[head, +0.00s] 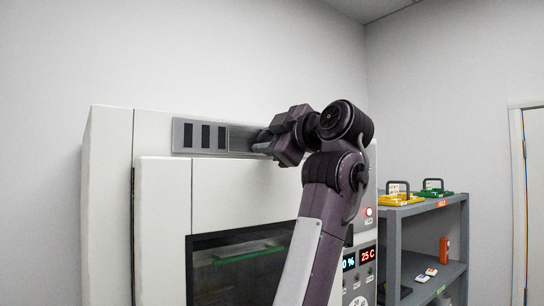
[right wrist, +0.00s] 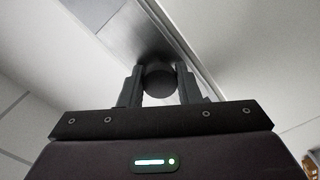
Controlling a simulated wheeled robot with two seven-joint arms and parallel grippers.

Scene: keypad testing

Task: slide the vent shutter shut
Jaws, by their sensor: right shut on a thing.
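The vent (head: 205,136) is a grey strip high on the front of the white cabinet, with dark upright slots showing uncovered at its left. The plain grey shutter plate (head: 241,139) lies to the right of the slots. My right gripper (head: 264,144) reaches in from the right at the shutter. In the right wrist view its two fingers (right wrist: 158,85) are shut on a dark round knob (right wrist: 158,75) on the grey metal strip. The shutter's right part is hidden behind my gripper in the head view. My left gripper is out of view.
The white cabinet (head: 110,200) has a dark door window (head: 235,265) below the vent and a lit display panel (head: 366,256) at its right. A grey shelf (head: 425,208) with yellow and green cases stands further right. The wall above the cabinet is bare.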

